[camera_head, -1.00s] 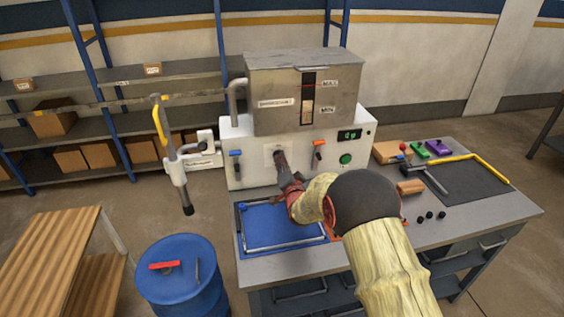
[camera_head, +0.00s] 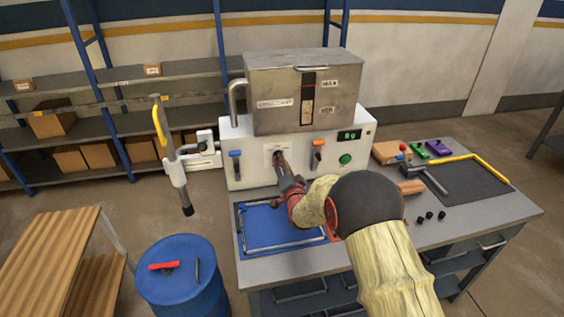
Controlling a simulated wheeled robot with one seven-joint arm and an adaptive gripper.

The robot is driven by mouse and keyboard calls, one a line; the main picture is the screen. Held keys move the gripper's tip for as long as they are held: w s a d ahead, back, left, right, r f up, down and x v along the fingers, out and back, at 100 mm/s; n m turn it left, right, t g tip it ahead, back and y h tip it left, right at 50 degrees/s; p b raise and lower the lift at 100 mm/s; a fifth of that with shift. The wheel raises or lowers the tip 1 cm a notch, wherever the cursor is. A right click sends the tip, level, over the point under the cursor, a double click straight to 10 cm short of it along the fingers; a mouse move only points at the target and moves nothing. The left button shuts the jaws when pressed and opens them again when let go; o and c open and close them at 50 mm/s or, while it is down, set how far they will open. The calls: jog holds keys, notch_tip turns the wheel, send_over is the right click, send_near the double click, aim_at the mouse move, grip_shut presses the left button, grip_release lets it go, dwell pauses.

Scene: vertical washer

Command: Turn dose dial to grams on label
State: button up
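The white machine (camera_head: 243,173) stands on the grey bench with a metal hopper (camera_head: 277,97) on top. The dose dial is on a pale plate (camera_head: 270,148) in the middle of its front, mostly hidden behind my gripper. My gripper (camera_head: 281,160) is at that plate, its fingers against or around the dial; I cannot tell how far they are closed. A small dark display (camera_head: 349,135) shows green characters, too small to read surely.
A blue lever (camera_head: 235,158) and an orange lever (camera_head: 318,150) flank the dial. A green button (camera_head: 345,159) sits below the display. A blue tray (camera_head: 258,205) lies under my arm. A hammer (camera_head: 428,176) and blocks lie at right; a blue barrel (camera_head: 182,277) stands front left.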

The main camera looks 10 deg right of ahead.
jog(key=s, duration=1)
jog(key=shift+s, duration=0.4)
jog(key=s+r+n+g, duration=0.5)
jog(key=s+r, duration=0.5)
jog(key=s+r+n+g, duration=0.1)
jog(key=s+n+g, duration=0.4)
jog(key=s, duration=2.6)
jog(key=shift+s+a+r+g, duration=0.25)
jog(key=shift+s+g, duration=0.15)
jog(key=shift+g, duration=0.8)
